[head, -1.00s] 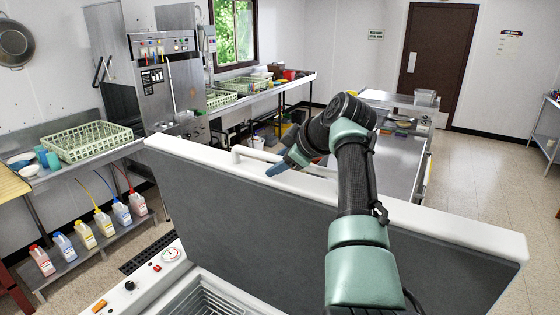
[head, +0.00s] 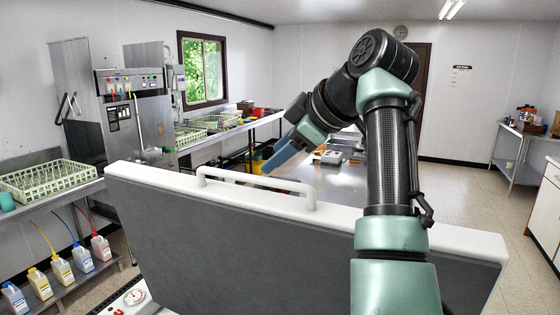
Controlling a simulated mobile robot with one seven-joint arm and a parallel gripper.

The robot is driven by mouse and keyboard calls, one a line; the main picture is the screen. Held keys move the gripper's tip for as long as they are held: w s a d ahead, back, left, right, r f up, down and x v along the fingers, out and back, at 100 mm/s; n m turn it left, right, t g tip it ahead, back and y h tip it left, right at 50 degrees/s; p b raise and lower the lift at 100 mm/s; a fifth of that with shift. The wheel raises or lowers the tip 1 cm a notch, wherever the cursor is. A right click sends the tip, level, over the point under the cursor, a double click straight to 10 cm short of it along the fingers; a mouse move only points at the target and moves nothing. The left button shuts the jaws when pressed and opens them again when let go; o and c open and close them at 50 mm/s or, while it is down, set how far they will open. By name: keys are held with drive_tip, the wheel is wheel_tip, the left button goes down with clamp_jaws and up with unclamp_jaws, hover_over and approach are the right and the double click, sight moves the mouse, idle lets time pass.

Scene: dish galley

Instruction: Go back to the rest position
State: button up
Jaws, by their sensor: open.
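Nothing shows held in the fingers. The gap between them is hard to make out from this side. The raised lid (head: 420,236), grey on its near face with a white rim, stands upright in front of me.
A steel table (head: 345,182) lies behind the lid. A green dish rack (head: 50,182) sits on the left counter, with several coloured-cap jugs (head: 62,271) below. The steel dish machine (head: 125,118) stands at the back left. Open floor (head: 470,192) shows at right.

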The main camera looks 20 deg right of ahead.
drive_tip(key=shift+s+r, duration=0.15)
idle(0.3)
drive_tip(key=a+r+m+t+h+b, duration=0.25)
drive_tip(key=a+r+m+t, duration=0.2)
drive_tip(key=a+t, duration=0.45)
drive_tip(key=s+a+r+m+t, duration=0.2)
drive_tip(key=s+a+t, duration=0.1)
drive_tip(key=s, duration=0.4)
drive_tip(key=s+a+r+m+t, duration=0.2)
drive_tip(key=s+a+r+t, duration=0.1)
drive_tip(key=s, duration=0.5)
drive_tip(key=s+a+r+m+t+h, duration=0.1)
drive_tip(key=s+a+r+m+t, duration=0.1)
drive_tip(key=s, duration=0.6)
drive_tip(key=shift+a+r+m+t, duration=0.35)
drive_tip(key=shift+a+r+t, duration=0.25)
drive_tip(key=shift+a, duration=0.35)
